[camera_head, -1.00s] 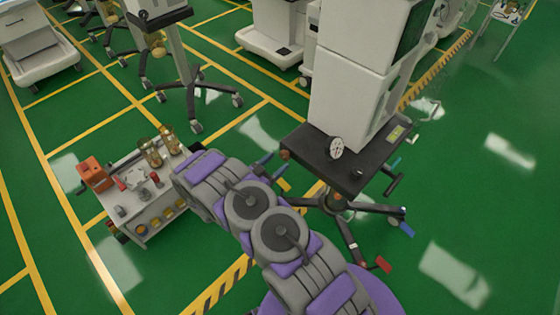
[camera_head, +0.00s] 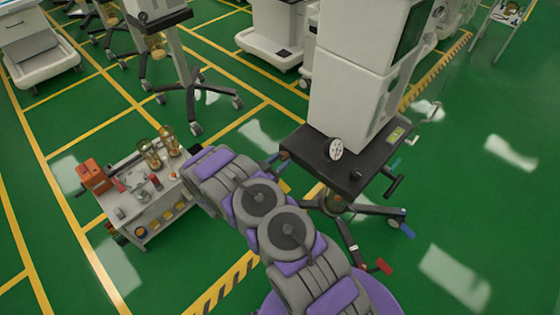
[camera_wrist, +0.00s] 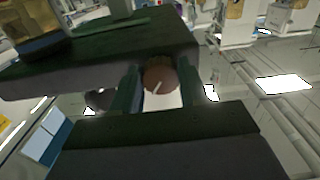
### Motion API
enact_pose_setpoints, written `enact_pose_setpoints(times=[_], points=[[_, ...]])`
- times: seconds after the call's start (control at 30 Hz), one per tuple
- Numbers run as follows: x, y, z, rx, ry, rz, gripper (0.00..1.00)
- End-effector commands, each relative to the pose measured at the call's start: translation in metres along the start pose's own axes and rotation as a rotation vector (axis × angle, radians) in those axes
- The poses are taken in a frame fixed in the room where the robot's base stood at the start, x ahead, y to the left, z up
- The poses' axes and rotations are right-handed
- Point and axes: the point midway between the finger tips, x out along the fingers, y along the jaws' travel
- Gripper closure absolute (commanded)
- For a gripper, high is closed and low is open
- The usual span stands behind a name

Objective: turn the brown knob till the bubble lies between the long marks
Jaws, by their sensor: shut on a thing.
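The brown knob (camera_wrist: 160,78) sits on the near edge of the cart's dark top, between my gripper's two fingers in the wrist view. A pale line shows on its face, tilted a little to the right. My gripper (camera_wrist: 160,92) is shut on the knob. In the head view my gripper (camera_head: 277,162) is at the left corner of the dark cart top (camera_head: 352,178). A small yellow-green strip (camera_head: 397,134) lies on the right of that top. It may be the level, but no bubble or long marks can be made out.
A round white dial (camera_head: 336,149) stands on the cart top before a tall white cabinet (camera_head: 350,95). Dark handles stick out on the right. A low white trolley (camera_head: 150,215) with brass pieces and an orange box is at the left. Green floor is clear at the right.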

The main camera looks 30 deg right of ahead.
Motion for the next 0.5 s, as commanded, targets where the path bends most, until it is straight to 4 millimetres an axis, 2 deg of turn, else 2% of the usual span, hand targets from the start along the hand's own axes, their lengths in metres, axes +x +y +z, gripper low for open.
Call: enact_pose_setpoints(times=[0.03,0.2,0.5], points=[[0.0000,-0.0008,-0.0003,0.001,0.000,-0.002,0.70],[0.0002,-0.0012,-0.0002,0.001,0.000,-0.002,0.86],[-0.0005,-0.0008,-0.0013,-0.101,-0.002,-0.003,0.87]])
